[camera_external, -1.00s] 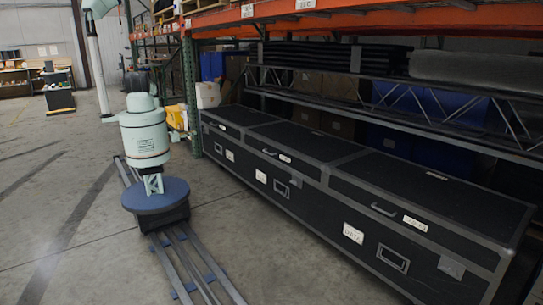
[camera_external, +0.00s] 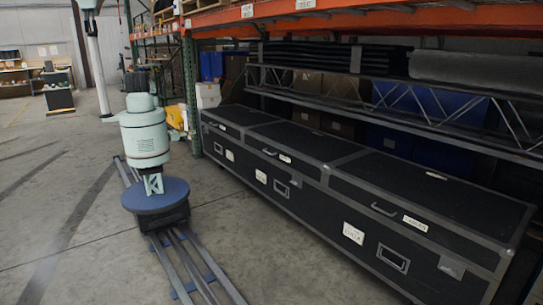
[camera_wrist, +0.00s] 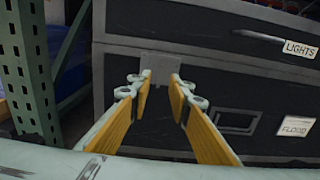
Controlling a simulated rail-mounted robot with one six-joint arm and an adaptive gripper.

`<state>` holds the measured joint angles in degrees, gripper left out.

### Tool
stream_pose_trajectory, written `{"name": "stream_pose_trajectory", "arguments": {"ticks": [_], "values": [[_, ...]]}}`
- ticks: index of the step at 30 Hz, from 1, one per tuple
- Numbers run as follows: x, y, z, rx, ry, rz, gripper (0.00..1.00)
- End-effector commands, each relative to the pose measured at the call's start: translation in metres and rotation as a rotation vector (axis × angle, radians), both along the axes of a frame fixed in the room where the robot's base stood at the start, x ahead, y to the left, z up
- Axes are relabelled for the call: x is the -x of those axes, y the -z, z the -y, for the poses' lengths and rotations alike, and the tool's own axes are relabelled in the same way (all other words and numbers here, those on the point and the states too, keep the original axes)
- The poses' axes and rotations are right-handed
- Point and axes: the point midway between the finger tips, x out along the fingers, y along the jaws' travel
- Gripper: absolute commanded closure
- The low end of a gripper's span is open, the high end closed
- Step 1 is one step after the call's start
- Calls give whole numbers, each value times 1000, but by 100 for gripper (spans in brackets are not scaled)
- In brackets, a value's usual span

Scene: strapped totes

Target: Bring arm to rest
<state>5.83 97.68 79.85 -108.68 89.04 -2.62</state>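My gripper (camera_wrist: 160,100) shows in the wrist view with its two yellow-padded fingers spread apart and nothing between them. Beyond the fingers is the front of a black case with grey edging (camera_wrist: 180,65). I cannot tell how far the fingertips are from it. In the external view my arm rises from its round base on the floor rail, and its upper part leaves the top of the picture. My gripper is not visible there.
Long black cases (camera_external: 330,195) stand in a row under the orange rack (camera_external: 360,20). A green rack upright (camera_wrist: 35,60) stands close on the left in the wrist view. White labels mark the case fronts. The floor (camera_external: 60,210) left of my rail is clear.

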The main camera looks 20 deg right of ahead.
Motion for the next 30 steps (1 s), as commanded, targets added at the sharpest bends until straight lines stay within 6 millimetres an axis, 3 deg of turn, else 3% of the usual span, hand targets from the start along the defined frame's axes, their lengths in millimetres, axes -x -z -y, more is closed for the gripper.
{"name": "stream_pose_trajectory", "arguments": {"ticks": [13, 30], "values": [[-13, -83, 5, -37, 95, 66, 82], [-13, -196, 4, -106, 232, 166, 82]]}}
